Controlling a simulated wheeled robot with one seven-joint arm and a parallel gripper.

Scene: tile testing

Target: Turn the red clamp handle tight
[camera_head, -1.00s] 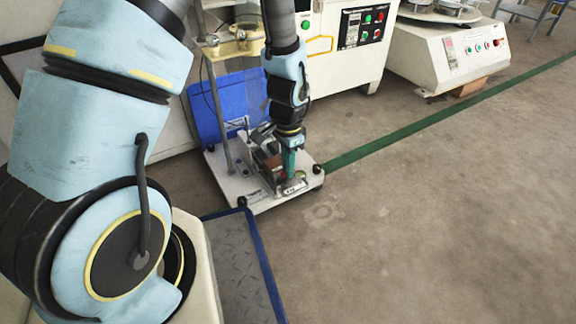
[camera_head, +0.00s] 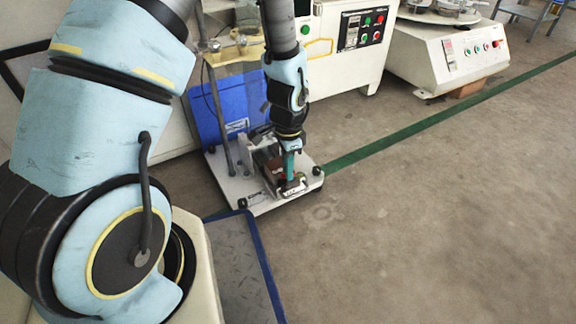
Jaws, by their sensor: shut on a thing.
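The clamp device stands on a white base plate (camera_head: 238,190) on the floor, in the middle of the head view. My gripper (camera_head: 290,178) points straight down at the front right part of the device. Its teal fingers are shut on the red clamp handle (camera_head: 296,174), of which only a little red shows beside them. The fingers hide most of the handle, and its exact angle cannot be told. A reddish-brown block (camera_head: 272,166) sits in the device just left of the fingers.
White machines with control panels (camera_head: 363,26) line the back. A blue-edged dark platform (camera_head: 240,260) lies in front. The floor to the right is clear, crossed by a green line (camera_head: 420,124).

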